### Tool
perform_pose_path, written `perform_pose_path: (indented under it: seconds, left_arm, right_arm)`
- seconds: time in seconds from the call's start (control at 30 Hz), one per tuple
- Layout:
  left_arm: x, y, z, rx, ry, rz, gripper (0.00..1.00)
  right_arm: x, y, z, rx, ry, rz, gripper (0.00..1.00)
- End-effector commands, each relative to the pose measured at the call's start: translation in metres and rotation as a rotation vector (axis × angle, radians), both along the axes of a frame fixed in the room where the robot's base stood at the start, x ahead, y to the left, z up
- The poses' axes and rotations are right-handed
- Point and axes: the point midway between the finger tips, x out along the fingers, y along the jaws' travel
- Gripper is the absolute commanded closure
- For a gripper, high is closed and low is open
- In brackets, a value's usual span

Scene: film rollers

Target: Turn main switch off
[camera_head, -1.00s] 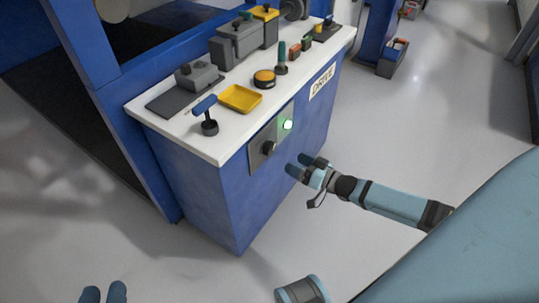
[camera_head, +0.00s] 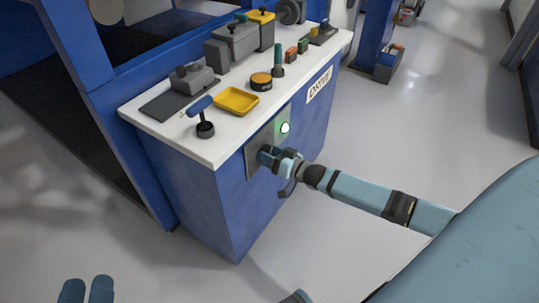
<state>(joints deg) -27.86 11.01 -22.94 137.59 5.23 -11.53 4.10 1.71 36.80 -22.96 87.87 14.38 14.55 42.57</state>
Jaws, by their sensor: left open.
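The grey switch plate (camera_head: 255,146) is on the front of the blue cabinet, below the white top. A green-white lamp (camera_head: 285,127) glows on it. The dark switch knob that showed on this plate is hidden now behind my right gripper (camera_head: 268,156). The fingers of my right gripper are at the plate where the knob sits. I cannot tell whether they touch or grip the knob. My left gripper (camera_head: 86,290) is open and empty at the bottom left, low over the floor and away from the cabinet.
The blue cabinet (camera_head: 205,205) has a white top with a yellow tray (camera_head: 236,101), a blue-handled lever (camera_head: 204,118), an orange-topped button (camera_head: 261,82) and several grey boxes. A DRIVE label (camera_head: 319,86) is on its front.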

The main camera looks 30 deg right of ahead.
Motion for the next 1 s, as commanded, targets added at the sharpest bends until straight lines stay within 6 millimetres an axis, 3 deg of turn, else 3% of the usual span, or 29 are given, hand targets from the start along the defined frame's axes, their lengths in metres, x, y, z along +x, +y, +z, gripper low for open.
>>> perform_pose_path:
  seconds: [0.03, 0.1, 0.13, 0.63, 0.7, 0.8, 1.0]
  left_arm:
    - [0.0, 0.0, 0.0, 0.0, 0.0, 0.0, 0.57]
    - [0.0, 0.0, 0.0, 0.0, 0.001, 0.0, 0.57]
    - [0.0, 0.0, 0.0, 0.0, 0.001, 0.0, 0.57]
    - [0.003, 0.005, -0.007, 0.049, 0.059, 0.017, 0.57]
    - [0.004, 0.009, -0.013, 0.068, 0.091, 0.026, 0.57]
    - [0.0, 0.014, -0.038, 0.107, 0.177, 0.044, 0.57]
    - [-0.004, 0.023, -0.057, 0.166, 0.266, 0.058, 0.57]
  right_arm:
    - [0.0, 0.0, 0.0, 0.0, 0.0, 0.0, 0.53]
    - [0.0, 0.0, 0.0, 0.0, 0.0, 0.0, 0.69]
    - [0.0, 0.0, 0.0, 0.0, 0.0, 0.0, 0.7]
    - [0.0, -0.001, 0.002, -0.121, -0.049, -0.002, 0.7]
    - [0.0, -0.001, 0.003, -0.17, -0.07, -0.001, 0.7]
    - [0.0, -0.001, 0.003, -0.249, -0.104, -0.002, 0.7]
    - [0.001, -0.002, 0.002, -0.423, -0.175, -0.001, 0.7]
